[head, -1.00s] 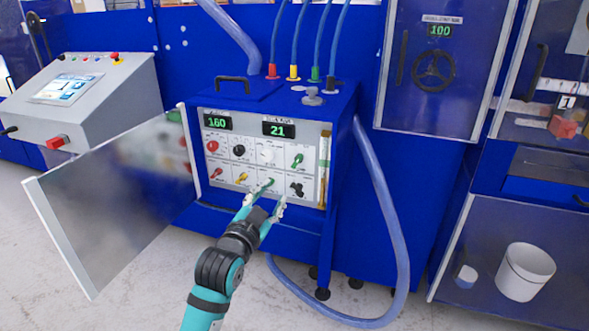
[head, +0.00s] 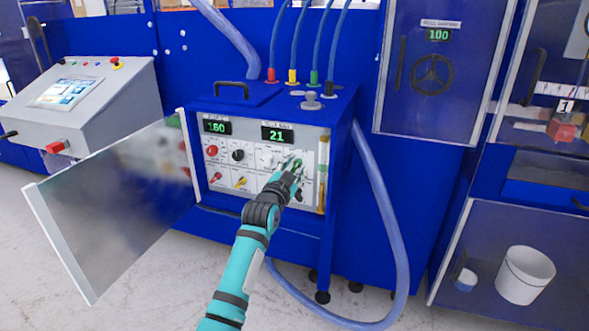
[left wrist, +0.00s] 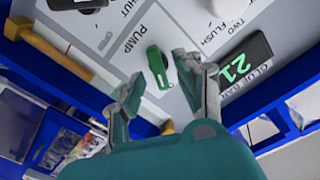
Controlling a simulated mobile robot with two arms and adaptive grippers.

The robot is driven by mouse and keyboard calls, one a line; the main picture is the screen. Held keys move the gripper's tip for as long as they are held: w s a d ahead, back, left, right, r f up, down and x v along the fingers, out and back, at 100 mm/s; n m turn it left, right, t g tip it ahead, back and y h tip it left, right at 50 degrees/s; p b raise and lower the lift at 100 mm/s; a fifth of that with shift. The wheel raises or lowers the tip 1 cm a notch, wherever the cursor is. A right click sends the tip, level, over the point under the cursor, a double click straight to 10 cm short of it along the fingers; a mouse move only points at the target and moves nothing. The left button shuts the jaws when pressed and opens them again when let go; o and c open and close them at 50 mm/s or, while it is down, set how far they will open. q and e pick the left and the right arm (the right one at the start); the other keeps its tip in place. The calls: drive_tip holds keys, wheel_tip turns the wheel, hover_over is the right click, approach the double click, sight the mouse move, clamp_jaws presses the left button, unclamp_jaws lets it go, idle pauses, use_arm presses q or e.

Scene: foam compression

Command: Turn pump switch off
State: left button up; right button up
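The pump switch (left wrist: 157,66) is a green lever on the white panel beside the printed word PUMP, in the left wrist view. In the head view it shows as a bit of green (head: 298,163), partly hidden by my fingers. My left gripper (head: 290,165) is at the right half of the control panel (head: 222,176). In the left wrist view its fingers (left wrist: 157,72) are spread on either side of the green lever, with gaps between. I cannot tell how near the tips are to the panel. My right gripper is not in view.
The cabinet door (head: 115,205) hangs open at the left. Red (head: 212,151), black (head: 238,156) and yellow (head: 240,183) knobs sit left of my gripper. A thick hose (head: 385,220) loops down at the right.

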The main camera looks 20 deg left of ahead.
use_arm(q)
clamp_jaws()
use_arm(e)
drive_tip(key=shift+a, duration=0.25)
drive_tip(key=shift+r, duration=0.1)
use_arm(q)
drive_tip(key=shift+r+n+p, duration=0.15)
drive_tip(key=shift+n+p, duration=1)
drive_tip(key=shift+n, duration=0.45)
drive_tip(key=n+p, duration=0.1)
drive_tip(key=n, duration=0.1)
drive_tip(key=shift+a+n, duration=0.15)
drive_tip(key=shift+n, duration=0.15)
drive_tip(key=n+p, duration=0.1)
drive_tip(key=n, duration=0.2)
drive_tip(key=shift+a+p, duration=0.1)
drive_tip(key=shift+p, duration=0.2)
drive_tip(key=shift+n+p, duration=0.4)
drive_tip(key=shift+n, duration=1.2)
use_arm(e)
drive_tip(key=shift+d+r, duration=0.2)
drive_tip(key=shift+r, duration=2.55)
use_arm(q)
drive_tip(key=shift+f, duration=0.2)
